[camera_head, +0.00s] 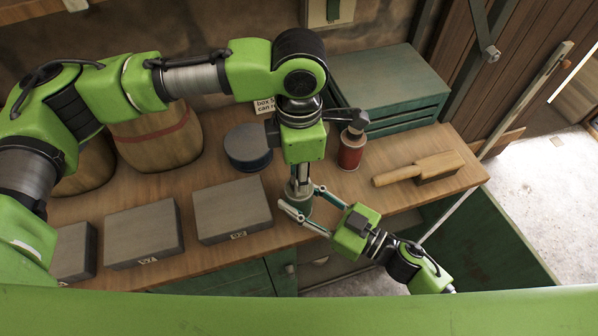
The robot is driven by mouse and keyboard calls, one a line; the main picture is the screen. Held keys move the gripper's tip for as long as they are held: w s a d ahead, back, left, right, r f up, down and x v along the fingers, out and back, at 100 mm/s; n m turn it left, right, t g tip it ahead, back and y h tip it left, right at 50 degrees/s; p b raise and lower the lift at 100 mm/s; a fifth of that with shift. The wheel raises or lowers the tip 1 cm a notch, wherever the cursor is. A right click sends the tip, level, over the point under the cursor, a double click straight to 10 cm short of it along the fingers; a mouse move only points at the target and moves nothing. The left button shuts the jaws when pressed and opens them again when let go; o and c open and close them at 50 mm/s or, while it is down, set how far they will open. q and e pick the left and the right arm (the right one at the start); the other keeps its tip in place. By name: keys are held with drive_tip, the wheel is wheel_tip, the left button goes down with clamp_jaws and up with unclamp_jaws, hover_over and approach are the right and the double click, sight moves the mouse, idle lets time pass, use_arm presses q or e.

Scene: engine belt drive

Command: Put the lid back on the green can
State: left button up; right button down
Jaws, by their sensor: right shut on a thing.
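The green can (299,203) stands on the workbench near its front edge, partly hidden by my grippers. My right gripper (307,202) comes in from the lower right with its fingers on either side of the can and is shut on it. My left gripper (300,180) points straight down right over the can's top. Its fingers look close together, but whether they hold anything is unclear. The lid cannot be made out separately; the can's top is hidden behind the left gripper's fingertips.
A dark blue round tin (248,147) stands left of the can, and a red can (351,152) behind right. A wooden brush (420,169) lies at right. Grey boxes (232,208) line the front left. A green chest (390,78) stands behind.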

use_arm(q)
drive_tip(key=o, duration=0.7)
drive_tip(key=shift+r, duration=2.3)
drive_tip(key=shift+c, duration=0.3)
